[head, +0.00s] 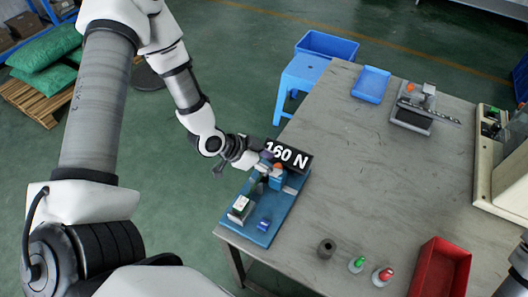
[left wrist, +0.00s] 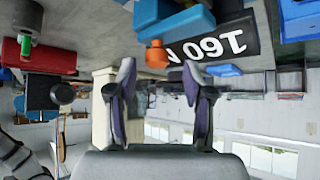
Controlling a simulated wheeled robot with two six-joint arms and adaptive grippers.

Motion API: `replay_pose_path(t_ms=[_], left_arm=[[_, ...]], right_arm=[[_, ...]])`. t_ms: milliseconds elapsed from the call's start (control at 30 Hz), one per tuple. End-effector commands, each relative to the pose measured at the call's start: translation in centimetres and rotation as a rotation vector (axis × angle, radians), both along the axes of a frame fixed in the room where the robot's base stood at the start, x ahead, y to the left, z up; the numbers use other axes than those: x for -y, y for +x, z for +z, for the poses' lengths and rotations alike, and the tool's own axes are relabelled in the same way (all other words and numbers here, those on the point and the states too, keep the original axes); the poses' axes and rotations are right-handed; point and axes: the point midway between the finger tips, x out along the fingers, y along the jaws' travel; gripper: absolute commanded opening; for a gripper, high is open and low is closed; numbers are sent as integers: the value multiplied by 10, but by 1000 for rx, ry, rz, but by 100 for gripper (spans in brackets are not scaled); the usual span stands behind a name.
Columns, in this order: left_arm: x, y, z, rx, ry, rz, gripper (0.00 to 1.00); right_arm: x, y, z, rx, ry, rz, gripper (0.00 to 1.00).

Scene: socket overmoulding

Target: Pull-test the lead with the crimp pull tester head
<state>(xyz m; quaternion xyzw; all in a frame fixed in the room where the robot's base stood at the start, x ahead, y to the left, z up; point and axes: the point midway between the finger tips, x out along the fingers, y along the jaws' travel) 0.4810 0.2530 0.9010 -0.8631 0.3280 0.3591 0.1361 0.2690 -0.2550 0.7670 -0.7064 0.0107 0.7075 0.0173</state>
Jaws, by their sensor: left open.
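The pull tester stands at the table's near left corner on a blue base plate (head: 233,220). It has a blue head (head: 277,182) with an orange knob (head: 278,167) and a black display (head: 290,153) reading "160 N". My left gripper (head: 266,166) is beside the head, near the knob. In the left wrist view, its two fingers (left wrist: 158,75) are open and empty, with the orange knob (left wrist: 157,56) just beyond the tips. The display (left wrist: 212,45) appears upside down there. I cannot make out the lead.
A white-and-green block (head: 241,206) and a small blue part (head: 264,225) sit on the plate. A dark cylinder (head: 326,249), green-topped (head: 357,264) and red-topped (head: 383,276) pieces and a red bin (head: 441,268) stand along the near edge. The table's middle is clear.

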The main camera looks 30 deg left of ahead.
Motion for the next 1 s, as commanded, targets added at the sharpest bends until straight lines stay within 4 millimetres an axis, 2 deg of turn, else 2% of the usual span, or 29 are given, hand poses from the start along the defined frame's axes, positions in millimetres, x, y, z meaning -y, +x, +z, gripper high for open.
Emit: replay_pose_path(t_ms=[100,300,1000], left_arm=[[-12,-10,17,5,-8,7,51],[-23,-22,30,1,-3,4,51],[-24,-24,31,-1,-2,1,51]], right_arm=[[0,0,0,0,0,0,40],[0,0,0,0,0,0,40],[0,0,0,1,0,0,40]])
